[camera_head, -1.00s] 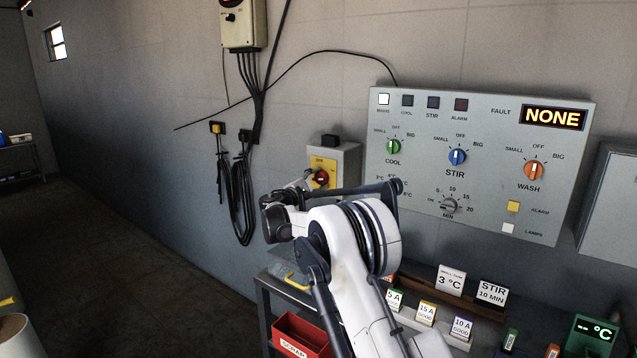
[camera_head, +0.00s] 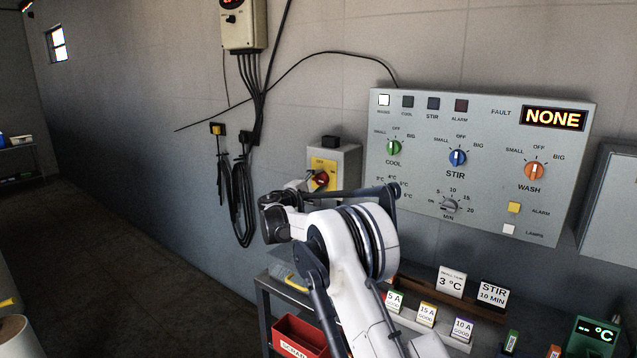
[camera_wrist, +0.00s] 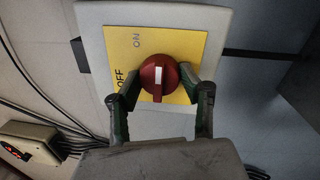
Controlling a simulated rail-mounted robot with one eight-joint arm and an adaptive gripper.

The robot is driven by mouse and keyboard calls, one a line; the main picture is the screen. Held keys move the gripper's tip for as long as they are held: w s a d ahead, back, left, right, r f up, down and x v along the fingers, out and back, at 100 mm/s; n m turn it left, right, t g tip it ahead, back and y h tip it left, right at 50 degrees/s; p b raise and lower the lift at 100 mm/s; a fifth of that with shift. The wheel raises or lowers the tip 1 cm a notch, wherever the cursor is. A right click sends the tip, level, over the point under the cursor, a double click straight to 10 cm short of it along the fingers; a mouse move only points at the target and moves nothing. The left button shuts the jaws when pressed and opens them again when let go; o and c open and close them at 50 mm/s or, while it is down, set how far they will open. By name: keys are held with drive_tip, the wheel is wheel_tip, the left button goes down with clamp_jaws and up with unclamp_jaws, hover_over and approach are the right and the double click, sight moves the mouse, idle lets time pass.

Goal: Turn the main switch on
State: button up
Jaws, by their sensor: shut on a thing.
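The main switch is a red round knob (camera_wrist: 158,76) with a white mark, on a yellow plate (camera_wrist: 185,45) lettered ON and OFF. In the wrist view the mark runs roughly up and down the picture. The ON lettering is above and left of the knob, OFF to its left. My gripper (camera_wrist: 160,84) is shut on the knob, one finger at each side. In the head view the knob (camera_head: 321,179) shows on the grey switch box (camera_head: 347,165), partly behind my wrist. The fingertips are hard to make out there.
Right of the switch is a control panel (camera_head: 480,120) with several dials; its fault display (camera_head: 553,117) reads NONE. Cables (camera_head: 238,195) hang on the wall at left. Below are a red scrap bin (camera_head: 300,338) and labelled cards (camera_head: 451,281).

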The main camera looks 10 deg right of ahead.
drive_tip(key=o, duration=1.1)
drive_tip(key=shift+o, duration=0.2)
drive_tip(key=v, duration=1.2)
